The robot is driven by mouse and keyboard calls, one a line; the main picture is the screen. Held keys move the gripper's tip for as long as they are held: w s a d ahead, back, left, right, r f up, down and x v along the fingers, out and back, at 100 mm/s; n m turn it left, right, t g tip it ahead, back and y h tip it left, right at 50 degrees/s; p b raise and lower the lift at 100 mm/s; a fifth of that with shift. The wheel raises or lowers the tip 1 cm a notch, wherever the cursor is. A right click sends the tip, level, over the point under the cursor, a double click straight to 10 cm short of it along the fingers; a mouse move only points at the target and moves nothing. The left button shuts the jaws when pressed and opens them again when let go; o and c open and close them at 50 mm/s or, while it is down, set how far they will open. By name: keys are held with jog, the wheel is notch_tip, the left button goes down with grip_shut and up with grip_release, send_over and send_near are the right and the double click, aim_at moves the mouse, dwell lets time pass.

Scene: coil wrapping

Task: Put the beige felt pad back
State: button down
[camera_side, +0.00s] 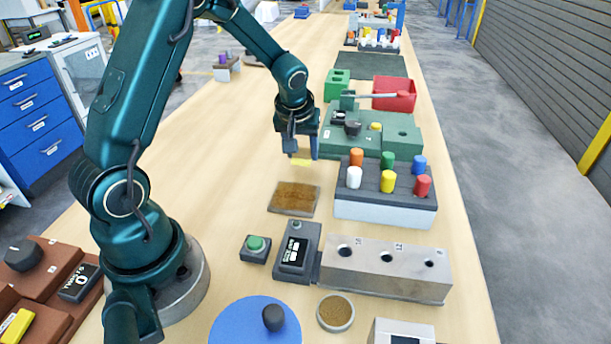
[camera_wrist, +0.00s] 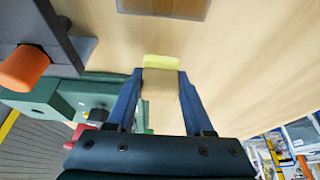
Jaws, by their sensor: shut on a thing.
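My gripper (camera_side: 301,153) is low over the wooden table, left of the green winding station. In the wrist view, its two blue fingers (camera_wrist: 160,88) are shut on the beige felt pad (camera_wrist: 160,80). A pale yellow strip (camera_wrist: 162,62) shows at the pad's far edge; I cannot tell whether it is part of the pad. In the side view, the fingers hide most of the pad, and a pale yellow patch (camera_side: 302,162) shows below them. A brown, grey-edged mat (camera_side: 294,198) lies on the table nearer the side camera; its edge shows in the wrist view (camera_wrist: 165,7).
The green station (camera_side: 400,133) and a grey rack with several coloured pegs (camera_side: 386,205) stand to the right. A metal block with holes (camera_side: 385,270), a black device (camera_side: 297,252) and a green button (camera_side: 256,244) are nearer the camera. The table left of the gripper is clear.

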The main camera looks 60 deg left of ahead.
jog(key=shift+f, duration=1.25)
jog(key=shift+c, duration=1.4)
grip_release()
jog(key=shift+f, duration=0.1)
